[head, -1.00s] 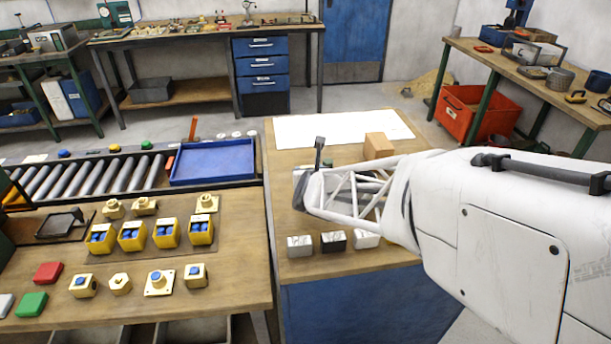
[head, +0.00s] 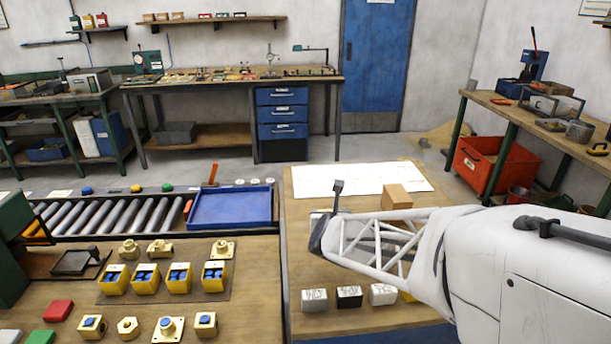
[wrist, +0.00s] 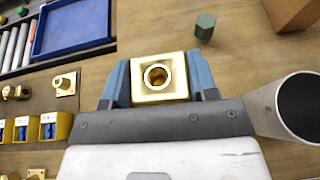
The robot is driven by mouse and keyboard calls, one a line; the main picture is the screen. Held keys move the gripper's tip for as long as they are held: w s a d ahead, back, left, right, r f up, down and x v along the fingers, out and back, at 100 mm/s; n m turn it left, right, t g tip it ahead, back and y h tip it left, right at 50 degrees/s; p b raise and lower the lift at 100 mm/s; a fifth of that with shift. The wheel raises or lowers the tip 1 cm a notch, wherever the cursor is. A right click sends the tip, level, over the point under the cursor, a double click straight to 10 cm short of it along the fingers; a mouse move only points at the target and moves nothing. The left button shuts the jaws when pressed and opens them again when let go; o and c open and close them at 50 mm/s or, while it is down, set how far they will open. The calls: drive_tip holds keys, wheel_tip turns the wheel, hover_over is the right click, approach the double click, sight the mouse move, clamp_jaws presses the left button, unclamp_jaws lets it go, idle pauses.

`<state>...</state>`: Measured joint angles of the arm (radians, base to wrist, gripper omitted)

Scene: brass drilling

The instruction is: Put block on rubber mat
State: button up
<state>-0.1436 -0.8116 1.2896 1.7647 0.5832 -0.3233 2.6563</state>
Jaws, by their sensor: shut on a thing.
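A square brass block (wrist: 160,78) with a round hole in its face is between the two blue-grey fingers of my gripper (wrist: 159,80) in the wrist view. My gripper is shut on it, above bare wooden bench top. In the head view my white arm hides the fingertips and the block. A dull brown mat (head: 240,290) lies under the yellow bins on the left bench in the head view. I cannot tell whether it is rubber.
A blue tray (head: 232,207) stands left of my arm, beside rollers (head: 105,217). Several yellow bins (head: 180,277) with blue parts stand on the left bench.

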drive_tip(key=w+d+r, duration=0.3)
drive_tip(key=w, duration=0.8)
drive_tip(key=w+d+r, duration=0.3)
drive_tip(key=w+r, duration=0.1)
drive_tip(key=w, duration=0.7)
drive_tip(key=shift+w+n+y, duration=0.15)
drive_tip(key=shift+n+y, duration=0.15)
drive_tip(key=shift+y, duration=0.1)
drive_tip(key=shift+r, duration=0.2)
wheel_tip(320, 180, up, 5)
drive_tip(key=shift+a+f, duration=0.15)
drive_tip(key=shift+f, duration=0.05)
drive_tip(key=shift+a, duration=0.3)
